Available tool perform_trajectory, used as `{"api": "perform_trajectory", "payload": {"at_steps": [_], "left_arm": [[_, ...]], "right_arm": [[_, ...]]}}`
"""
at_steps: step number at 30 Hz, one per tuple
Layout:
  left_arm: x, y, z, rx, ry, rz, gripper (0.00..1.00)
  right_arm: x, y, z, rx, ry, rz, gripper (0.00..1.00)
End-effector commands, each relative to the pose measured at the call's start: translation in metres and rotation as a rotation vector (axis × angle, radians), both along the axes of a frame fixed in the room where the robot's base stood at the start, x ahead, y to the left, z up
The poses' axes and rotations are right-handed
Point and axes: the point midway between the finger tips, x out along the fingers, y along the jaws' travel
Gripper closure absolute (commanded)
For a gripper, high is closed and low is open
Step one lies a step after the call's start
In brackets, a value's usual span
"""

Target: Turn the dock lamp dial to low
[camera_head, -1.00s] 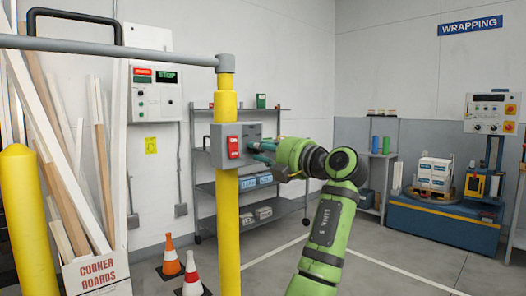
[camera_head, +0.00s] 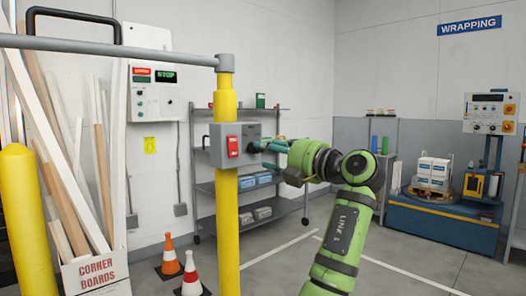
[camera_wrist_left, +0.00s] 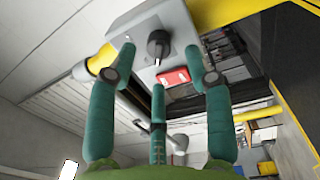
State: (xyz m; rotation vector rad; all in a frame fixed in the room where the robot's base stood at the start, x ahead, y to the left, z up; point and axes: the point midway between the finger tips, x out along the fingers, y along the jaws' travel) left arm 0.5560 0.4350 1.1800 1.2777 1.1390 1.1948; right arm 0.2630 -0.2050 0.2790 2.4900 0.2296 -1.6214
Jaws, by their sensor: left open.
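The grey control box (camera_head: 228,132) is mounted on the yellow post (camera_head: 227,215), with a red switch (camera_head: 233,147) on its face. In the left wrist view the box (camera_wrist_left: 178,22) carries a black dial (camera_wrist_left: 158,42) with a pale pointer mark towards the bottom of the picture, and the red switch (camera_wrist_left: 173,78) beside it. My left gripper (camera_head: 262,156) is open and empty, its teal fingers pointing at the box's right part. In the wrist view its fingers (camera_wrist_left: 160,66) are spread around the dial's line, apart from the dial. I cannot read the dial's markings. My right gripper is not in view.
A grey rail (camera_head: 110,46) runs left from the post top. A wall panel (camera_head: 154,92) reads STOP. Two cones (camera_head: 191,275) stand at the post's left. A wire shelf (camera_head: 275,187) is behind, a wrapping machine (camera_head: 440,215) at right. Floor between is open.

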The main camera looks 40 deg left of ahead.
Motion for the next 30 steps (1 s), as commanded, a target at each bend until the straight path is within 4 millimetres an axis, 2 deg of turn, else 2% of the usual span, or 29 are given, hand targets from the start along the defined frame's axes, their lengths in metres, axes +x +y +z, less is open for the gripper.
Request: {"api": "perform_trajectory", "payload": {"at_steps": [1, 6, 12, 17, 30], "left_arm": [[0.001, -0.014, -0.001, 0.001, 0.001, -0.005, 0.49], [-0.003, -0.05, -0.002, 0.0, -0.001, -0.004, 0.49], [-0.005, -0.077, -0.004, -0.001, -0.001, -0.001, 0.49], [-0.006, -0.085, -0.004, -0.001, -0.001, 0.0, 0.49], [-0.006, -0.086, -0.004, 0.0, -0.001, 0.001, 0.49]], "right_arm": [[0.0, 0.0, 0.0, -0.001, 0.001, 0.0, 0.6], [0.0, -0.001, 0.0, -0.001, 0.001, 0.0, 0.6], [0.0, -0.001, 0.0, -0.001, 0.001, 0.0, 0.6], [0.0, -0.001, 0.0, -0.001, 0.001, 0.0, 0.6], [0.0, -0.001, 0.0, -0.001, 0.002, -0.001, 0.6]]}}
